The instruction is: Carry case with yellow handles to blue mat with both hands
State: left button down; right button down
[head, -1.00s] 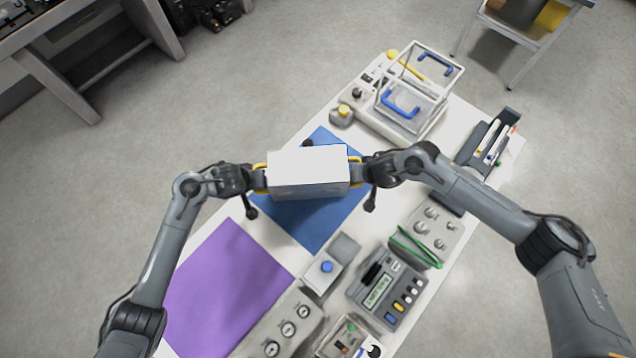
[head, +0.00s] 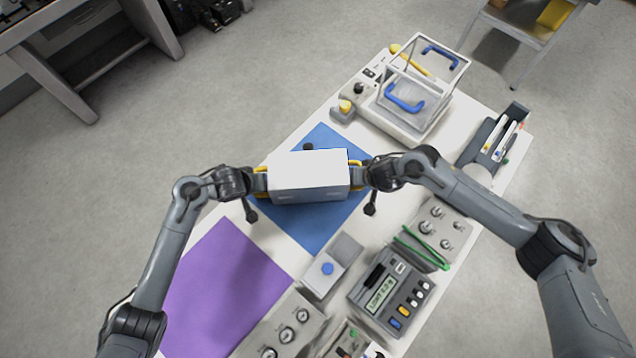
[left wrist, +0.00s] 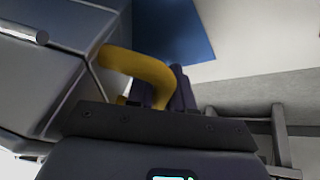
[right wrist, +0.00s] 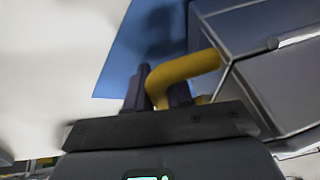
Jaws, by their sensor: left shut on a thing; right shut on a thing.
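The case (head: 308,166) is a white-topped grey box with a yellow handle at each end, seen over the blue mat (head: 318,230) in the head view. My left gripper (head: 258,181) is shut on its left yellow handle, which also shows in the left wrist view (left wrist: 140,68). My right gripper (head: 362,175) is shut on its right yellow handle, seen in the right wrist view (right wrist: 188,72). The case looks level and hides the middle of the mat. I cannot tell whether its underside touches the mat.
A purple mat (head: 225,290) lies to the lower left. A balance with blue handles (head: 405,100) stands at the far end.

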pick_arm(q)
jog(key=c, duration=1.4)
grip_release()
jog(key=shift+f, duration=0.2)
pick_arm(e)
jog(key=c, duration=1.4)
grip_release()
jog(key=shift+f, duration=0.25)
pick_arm(q)
jog(key=o, duration=0.4)
pick_arm(e)
jog(key=o, duration=0.4)
jog(key=shift+r, duration=0.1)
pick_arm(q)
jog(key=shift+r, duration=0.15)
jog(key=v, duration=0.6)
pick_arm(e)
jog(key=shift+r, duration=0.2)
pick_arm(q)
jog(key=shift+s+a+r, duration=0.15)
jog(key=shift+s+r, duration=0.1)
jog(key=shift+r, duration=0.35)
pick_arm(e)
jog(key=v, duration=1.1)
jog(key=shift+s+r, duration=0.2)
jog(key=shift+r, duration=0.05)
jog(key=shift+d, duration=0.1)
